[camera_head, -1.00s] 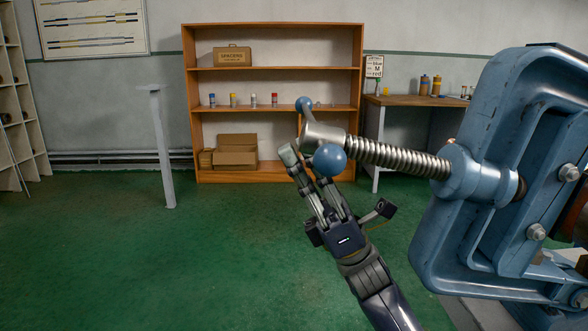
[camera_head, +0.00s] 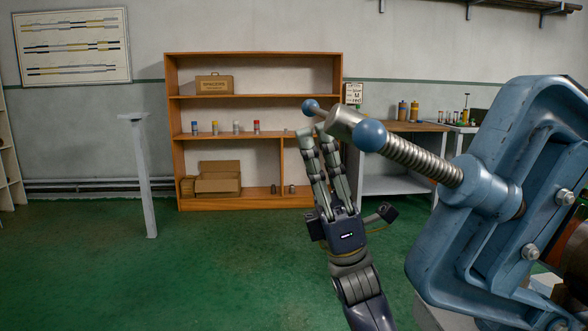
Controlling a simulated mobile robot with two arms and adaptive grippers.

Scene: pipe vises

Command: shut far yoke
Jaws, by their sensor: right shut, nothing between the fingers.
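The blue pipe-vise yoke (camera_head: 440,235) fills the right side of the head view and leans over, its frame cut off by the right edge. Its threaded screw (camera_head: 425,163) points up and left to a T-handle (camera_head: 341,122) with a blue ball (camera_head: 370,135) at each end. My right gripper (camera_head: 314,132) points upward just below and left of the handle, its fingers close together with nothing between them. Its fingertips overlap the handle's left part in the picture; I cannot tell whether they touch. My left gripper is out of view. No second yoke shows, and the latch is hidden.
A wooden shelf unit (camera_head: 255,99) stands at the back wall with boxes and small coloured cans. A workbench (camera_head: 395,127) stands behind the handle. A grey post (camera_head: 145,180) stands at left. The green floor (camera_head: 150,280) is clear in the middle.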

